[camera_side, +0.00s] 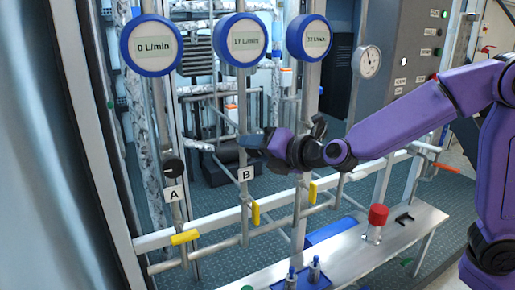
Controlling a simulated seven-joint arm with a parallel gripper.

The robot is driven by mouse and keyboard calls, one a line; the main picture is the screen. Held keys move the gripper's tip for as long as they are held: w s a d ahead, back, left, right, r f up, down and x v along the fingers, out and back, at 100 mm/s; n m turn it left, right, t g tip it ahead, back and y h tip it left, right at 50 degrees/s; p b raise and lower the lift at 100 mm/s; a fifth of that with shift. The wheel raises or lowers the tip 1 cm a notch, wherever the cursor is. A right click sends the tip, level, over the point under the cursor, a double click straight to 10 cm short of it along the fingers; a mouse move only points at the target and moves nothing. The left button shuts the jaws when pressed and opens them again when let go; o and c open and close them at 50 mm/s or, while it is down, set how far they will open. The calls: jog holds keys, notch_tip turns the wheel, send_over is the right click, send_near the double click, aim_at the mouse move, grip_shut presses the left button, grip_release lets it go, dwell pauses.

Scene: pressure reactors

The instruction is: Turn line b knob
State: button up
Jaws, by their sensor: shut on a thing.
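Line B is the middle vertical pipe, marked by a white "B" label (245,174). Its round blue-rimmed display (241,40) reads about 17 L/min. My gripper (252,142) is at the line B pipe, just above the label, and is shut on the line B knob. The knob itself is hidden by the gripper. My purple arm reaches in from the right.
Line A at left has a black knob (173,167), an "A" label (173,194) and a display (151,46) reading 0 L/min. A third display (310,38), pressure gauge (367,62), yellow handles (255,213) and a bench (400,238) with a red-capped part (378,215) stand nearby.

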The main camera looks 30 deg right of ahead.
jog(key=m, duration=0.1)
jog(key=m+t+y, duration=0.1)
jog(key=m, duration=0.3)
jog(key=shift+w+d+t+y, duration=0.1)
jog(key=shift+d+t+y, duration=0.15)
jog(key=shift+t+y, duration=0.15)
jog(key=shift+r, duration=0.1)
dwell(0.3)
jog(key=o, duration=1.1)
jog(key=shift+c, duration=0.2)
jog(key=shift+a, duration=0.1)
jog(key=v, duration=1.7)
